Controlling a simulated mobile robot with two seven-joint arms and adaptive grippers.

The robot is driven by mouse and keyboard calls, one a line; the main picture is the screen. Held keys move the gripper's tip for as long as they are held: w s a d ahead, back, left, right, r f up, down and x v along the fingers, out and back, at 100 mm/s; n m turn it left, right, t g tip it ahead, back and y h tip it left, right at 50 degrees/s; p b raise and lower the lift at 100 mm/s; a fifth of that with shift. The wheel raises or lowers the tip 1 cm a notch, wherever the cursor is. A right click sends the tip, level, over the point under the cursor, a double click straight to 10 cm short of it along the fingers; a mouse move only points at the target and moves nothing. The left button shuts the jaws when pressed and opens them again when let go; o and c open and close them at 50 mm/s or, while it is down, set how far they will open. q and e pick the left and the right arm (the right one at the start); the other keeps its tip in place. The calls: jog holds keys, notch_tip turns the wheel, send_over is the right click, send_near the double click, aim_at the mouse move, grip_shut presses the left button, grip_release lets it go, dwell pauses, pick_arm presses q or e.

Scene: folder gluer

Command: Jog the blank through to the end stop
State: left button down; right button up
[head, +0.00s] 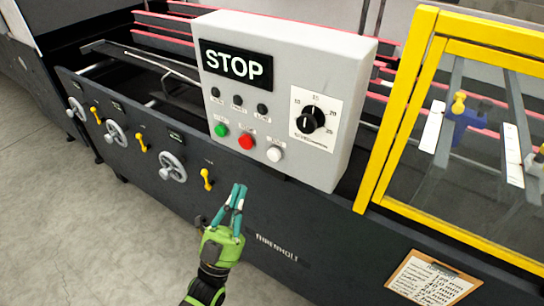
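The grey control box (290,85) stands on the machine's near side. Its black display (236,66) reads STOP. Along its lower face are a green button (221,130), a red button (246,142) and a white button (275,154). A black dial (310,119) sits to their right on a white scale. My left gripper (239,187) is below the box, in front of the dark side panel, its teal fingers pointing up towards the buttons. The fingertips are close together, with nothing seen between them, and appear apart from the buttons. I cannot make out the blank or end stop. My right gripper is out of view.
A yellow-framed clear guard (398,108) stands at right, with a blue part (463,122) behind it. Handwheels (172,167) and yellow levers (207,179) stick out from the side panel at left. A clipboard (435,279) hangs at lower right. Floor at left is clear.

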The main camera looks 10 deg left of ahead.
aim_at(274, 155)
pick_arm(q)
jog(key=shift+w, duration=0.1)
jog(key=w+d+b, duration=0.3)
jog(key=w, duration=0.5)
jog(key=shift+b, duration=0.3)
jog(key=shift+w, duration=0.15)
dwell(1.1)
jog(key=shift+w+d, duration=0.15)
jog(key=shift+w, duration=0.2)
